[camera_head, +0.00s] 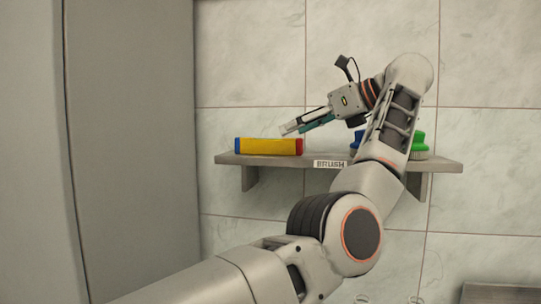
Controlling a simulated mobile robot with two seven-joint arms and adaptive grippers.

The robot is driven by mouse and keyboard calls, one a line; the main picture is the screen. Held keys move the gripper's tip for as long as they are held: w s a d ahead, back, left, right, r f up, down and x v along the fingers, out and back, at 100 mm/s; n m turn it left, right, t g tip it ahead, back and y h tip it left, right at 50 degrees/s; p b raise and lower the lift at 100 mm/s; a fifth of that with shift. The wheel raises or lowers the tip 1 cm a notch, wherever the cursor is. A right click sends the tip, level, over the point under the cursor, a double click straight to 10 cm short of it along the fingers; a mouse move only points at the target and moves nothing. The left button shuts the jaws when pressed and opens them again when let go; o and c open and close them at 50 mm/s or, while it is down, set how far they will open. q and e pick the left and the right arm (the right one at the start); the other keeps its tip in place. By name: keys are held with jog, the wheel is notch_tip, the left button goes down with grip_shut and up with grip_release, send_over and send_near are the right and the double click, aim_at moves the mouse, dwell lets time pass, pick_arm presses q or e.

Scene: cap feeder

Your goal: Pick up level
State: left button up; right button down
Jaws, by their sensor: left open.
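The level (268,147) is a yellow bar with a blue left end and a red right end. It lies on the left part of a wall shelf (230,159). My left gripper (290,129) is open and empty, just above the right end of the level. Its fingers point left and slightly down, apart from the level as far as I can tell. My left arm comes in from the lower left and crosses in front of the shelf's right part. My right gripper is not in view.
A green brush (419,147) and a blue object (357,139) stand on the shelf, partly hidden by my arm. The shelf front has a "BRUSH" label (331,164). A tall grey cabinet (130,140) fills the left side. The tiled wall behind is bare.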

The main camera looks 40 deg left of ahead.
aim_at(268, 146)
pick_arm(q)
jog(key=b+x, duration=0.1)
jog(key=x, duration=0.6)
jog(key=shift+w+a+b, duration=0.2)
jog(key=shift+a+b, duration=0.05)
jog(key=shift+b, duration=0.05)
jog(key=shift+r, duration=0.1)
jog(key=shift+s+d, duration=0.1)
grip_shut()
